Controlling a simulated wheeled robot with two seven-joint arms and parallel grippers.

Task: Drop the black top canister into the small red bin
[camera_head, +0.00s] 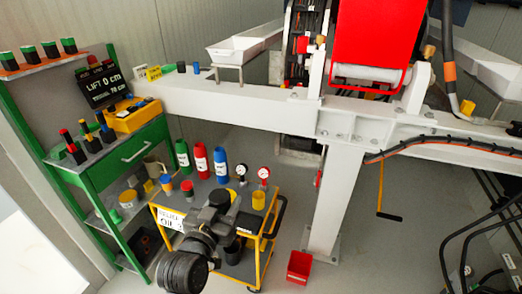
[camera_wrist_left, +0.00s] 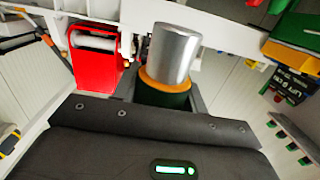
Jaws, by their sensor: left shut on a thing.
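My left gripper (camera_head: 222,198) is above the yellow cart, its arm coming up from the lower left. In the left wrist view it is shut on a canister (camera_wrist_left: 174,55) with a bare silver cylinder, an orange ring and a dark green to black part between the fingers. The small red bin (camera_head: 299,267) stands on the floor right of the cart, apart from the gripper, beside the white post. My right gripper is not in view.
The yellow cart (camera_head: 168,217) carries green (camera_head: 182,153), red (camera_head: 201,160) and blue (camera_head: 220,165) bottles and two gauges. A green shelf (camera_head: 110,155) with several small canisters stands left. The white pump frame (camera_head: 338,205) rises behind the bin. Floor right of the bin is clear.

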